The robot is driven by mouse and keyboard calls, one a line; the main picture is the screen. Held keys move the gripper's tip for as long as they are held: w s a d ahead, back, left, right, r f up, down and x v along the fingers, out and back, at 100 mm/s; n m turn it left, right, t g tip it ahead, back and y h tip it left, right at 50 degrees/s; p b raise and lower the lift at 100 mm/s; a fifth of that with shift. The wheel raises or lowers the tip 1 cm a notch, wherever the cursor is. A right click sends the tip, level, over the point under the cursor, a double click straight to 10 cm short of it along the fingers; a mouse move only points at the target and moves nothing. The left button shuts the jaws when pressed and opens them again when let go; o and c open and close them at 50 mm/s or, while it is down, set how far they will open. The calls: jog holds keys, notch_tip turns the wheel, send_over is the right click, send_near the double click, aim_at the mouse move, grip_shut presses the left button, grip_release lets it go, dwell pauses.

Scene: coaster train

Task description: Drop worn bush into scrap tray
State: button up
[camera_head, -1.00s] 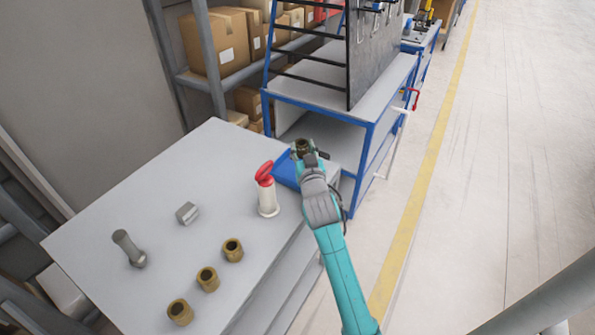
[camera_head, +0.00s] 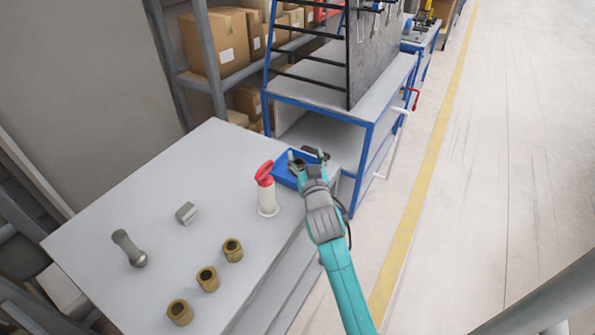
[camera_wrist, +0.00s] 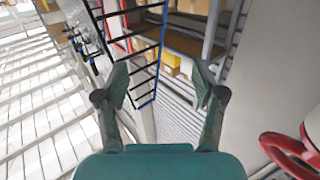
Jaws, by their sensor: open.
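The blue scrap tray (camera_head: 284,174) sits at the far right corner of the table, partly hidden by my gripper. My gripper (camera_head: 305,155) is over the tray with its fingers spread apart. In the wrist view my gripper (camera_wrist: 158,92) is also open, with nothing between its fingers. A small dark round thing, apparently the worn bush (camera_head: 298,164), shows at the tray just below the fingers. It is partly hidden, so I cannot tell exactly how it rests.
A grey bolt-like part (camera_head: 129,247) and a metal block (camera_head: 187,213) lie further left. A blue-framed workbench (camera_head: 340,110) stands behind.

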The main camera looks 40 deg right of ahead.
jog(key=v, duration=0.8)
jog(key=shift+s+a, duration=0.1)
jog(key=s+a+f+n+y, duration=0.2)
jog(key=s+a+f+y, duration=0.1)
jog(key=s+a+f, duration=0.5)
jog(key=s+a+f+n+y, duration=0.25)
jog(key=s+a, duration=0.35)
jog(key=s, duration=0.4)
jog(key=s+a+r+n+g+y, duration=0.1)
jog(key=s+a+y, duration=0.2)
jog(key=s, duration=1.6)
jog(key=shift+s+a+r, duration=0.15)
jog(key=shift+a+r, duration=0.1)
jog(key=shift+a, duration=0.95)
